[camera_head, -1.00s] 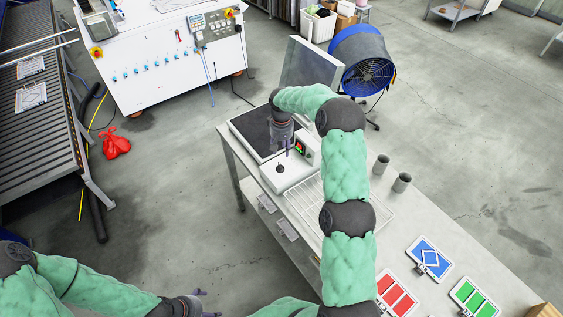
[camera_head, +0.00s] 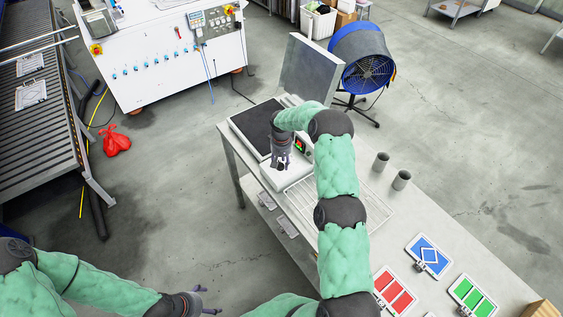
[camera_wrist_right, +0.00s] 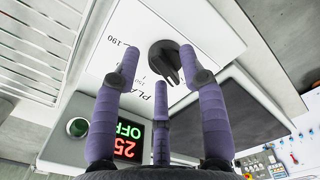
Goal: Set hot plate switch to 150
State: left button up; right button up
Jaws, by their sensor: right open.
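The hot plate (camera_head: 250,125) has a dark square top and a white control box (camera_head: 272,182) in front, on the table. In the right wrist view its switch, a black round knob (camera_wrist_right: 166,62), sits on the white panel with "190" and partly covered lettering beside it. A display (camera_wrist_right: 128,138) shows green "OFF" and a red number like 25. My right gripper (camera_head: 281,166) is over the box; in the wrist view its purple fingers (camera_wrist_right: 160,75) are spread around the knob, with no clear contact. My left gripper (camera_head: 208,300) is low at the left, fingers apart and empty.
An upright grey panel (camera_head: 308,68) and a blue fan (camera_head: 364,62) stand behind. Two grey cups (camera_head: 401,180), a wire rack (camera_head: 372,220) and blue, red and green cards (camera_head: 429,256) are on the table to the right.

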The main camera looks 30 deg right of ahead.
grip_shut()
jog(key=m+b, duration=0.2)
jog(key=b, duration=0.1)
jog(key=shift+f+m, duration=0.15)
jog(key=shift+m, duration=0.25)
jog(key=m+b, duration=0.3)
jog(key=shift+a+m, duration=0.2)
jog(key=shift+m, duration=0.1)
jog(key=m+b, duration=0.2)
jog(key=m, duration=0.2)
jog(key=shift+a, duration=0.1)
jog(key=shift+m+b, duration=0.9)
jog(key=shift+m, duration=0.8)
